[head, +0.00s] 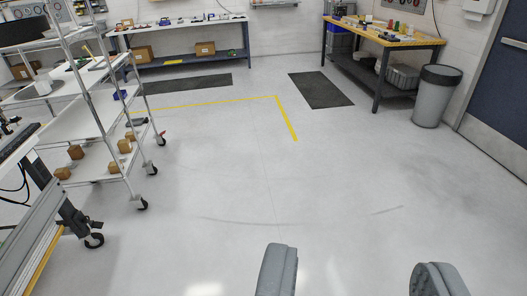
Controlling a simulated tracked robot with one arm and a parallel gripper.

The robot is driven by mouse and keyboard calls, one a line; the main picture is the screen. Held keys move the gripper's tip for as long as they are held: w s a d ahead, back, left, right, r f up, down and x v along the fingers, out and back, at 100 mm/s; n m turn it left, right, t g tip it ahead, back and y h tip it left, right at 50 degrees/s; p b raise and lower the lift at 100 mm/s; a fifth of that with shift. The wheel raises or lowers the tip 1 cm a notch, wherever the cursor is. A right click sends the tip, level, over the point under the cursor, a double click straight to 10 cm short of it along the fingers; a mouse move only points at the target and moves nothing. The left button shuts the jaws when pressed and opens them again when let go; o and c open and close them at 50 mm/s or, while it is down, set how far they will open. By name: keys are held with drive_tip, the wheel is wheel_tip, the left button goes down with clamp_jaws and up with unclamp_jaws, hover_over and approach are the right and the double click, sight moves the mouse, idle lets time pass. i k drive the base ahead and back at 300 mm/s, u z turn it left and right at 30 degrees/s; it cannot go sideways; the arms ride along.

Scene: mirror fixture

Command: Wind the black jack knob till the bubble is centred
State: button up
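My gripper (357,277) shows at the bottom of the head view, with its two grey fingers set wide apart. It is open, and nothing is between the fingers but bare floor. I cannot see a black jack knob or a bubble level anywhere in this view. The mirror fixture is not recognisable here either.
A wheeled shelf cart (105,130) with boxes stands at the left, beside a bench on castors (40,225). A wood-topped workbench (392,32), a grey bin (436,98) and a blue door (505,85) are at the right. The middle floor (240,175) is clear.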

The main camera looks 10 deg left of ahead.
sight(86, 220)
drive_tip(key=i, duration=1.35)
drive_tip(key=u, duration=0.5)
drive_tip(key=i, duration=1.3)
drive_tip(key=u, duration=1.05)
drive_tip(key=i, duration=1.2)
drive_tip(key=u, duration=0.45)
